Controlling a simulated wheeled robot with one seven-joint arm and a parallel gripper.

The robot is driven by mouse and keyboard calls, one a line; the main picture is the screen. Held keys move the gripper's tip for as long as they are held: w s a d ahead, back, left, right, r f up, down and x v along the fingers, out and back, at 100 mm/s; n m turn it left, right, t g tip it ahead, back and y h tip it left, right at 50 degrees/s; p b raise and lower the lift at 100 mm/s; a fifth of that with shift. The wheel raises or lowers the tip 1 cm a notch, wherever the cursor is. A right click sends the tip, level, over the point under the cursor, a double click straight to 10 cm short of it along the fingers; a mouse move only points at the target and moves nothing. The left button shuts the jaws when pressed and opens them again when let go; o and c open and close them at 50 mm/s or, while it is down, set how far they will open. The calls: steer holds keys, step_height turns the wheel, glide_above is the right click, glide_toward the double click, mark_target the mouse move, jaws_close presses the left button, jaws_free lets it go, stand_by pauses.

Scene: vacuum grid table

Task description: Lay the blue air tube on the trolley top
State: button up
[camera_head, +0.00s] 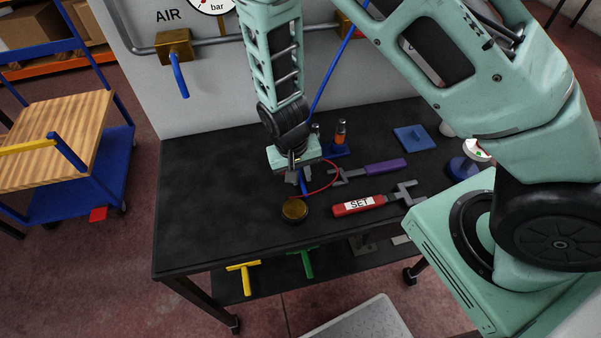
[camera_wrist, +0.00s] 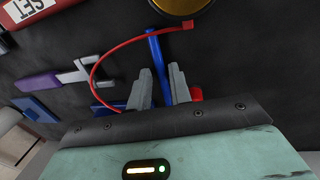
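The blue air tube (camera_head: 328,80) slants down from the wall piping and passes behind my arm. A blue length of it (camera_wrist: 155,52) shows between the fingers in the wrist view, its end pointing at the table. My gripper (camera_head: 297,180) is low over the black table; in the wrist view (camera_wrist: 161,75) its fingers are closed in on both sides of the blue tube. The finger contact is hard to see. The trolley stands at the far left, with a bare striped wooden top (camera_head: 50,135), blue frame and yellow bar.
A brass disc (camera_head: 294,210), a red SET tool (camera_head: 358,205) and a purple-handled tool (camera_head: 380,168) lie close by on the black table (camera_head: 210,215). The table's left part is clear. A gap of floor separates table and trolley.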

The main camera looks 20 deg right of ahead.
steer(key=shift+a, duration=0.25)
steer(key=shift+w+a+r, duration=0.15)
steer(key=shift+a+r, duration=0.05)
steer(key=shift+r, duration=0.3)
step_height(320, 180, up, 11)
steer(key=a+b, duration=0.1)
steer(key=s+a+r+n+y, duration=0.1)
steer(key=s+a+r+n, duration=0.1)
steer(key=s+r+n, duration=0.3)
steer(key=s+a+r+n+y, duration=0.1)
steer(key=s+r+n, duration=0.4)
steer(key=s, duration=0.8)
step_height(320, 180, up, 2)
steer(key=shift+a+r, duration=0.2)
steer(key=shift+a, duration=0.35)
steer(key=shift+f, duration=0.15)
